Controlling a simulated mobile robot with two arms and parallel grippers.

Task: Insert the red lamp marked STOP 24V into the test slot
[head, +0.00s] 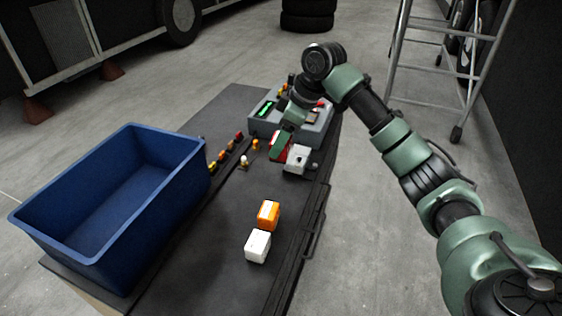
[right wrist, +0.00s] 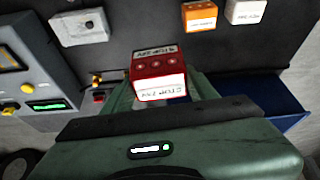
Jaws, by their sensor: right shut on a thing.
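The red lamp (right wrist: 158,68) is in the jaws of my right gripper (right wrist: 150,95), with white labels whose print reads upside down, apparently STOP 24V. In the head view only part of the red lamp (head: 281,151) shows beside my right gripper (head: 277,146), which hides the rest. The gripper is over the table, just in front of the grey test unit (head: 310,130) with its green display. A light grey box (head: 298,160) with a dark round spot stands just right of the lamp. I cannot make out the slot opening. My left gripper is not in view.
An orange lamp (head: 268,213) and a white lamp (head: 257,246) stand on the near part of the dark table (head: 222,262). A blue crate (head: 150,222) is at the left. Several small coloured parts line a strip beside it. A ladder (head: 398,60) stands behind on the right.

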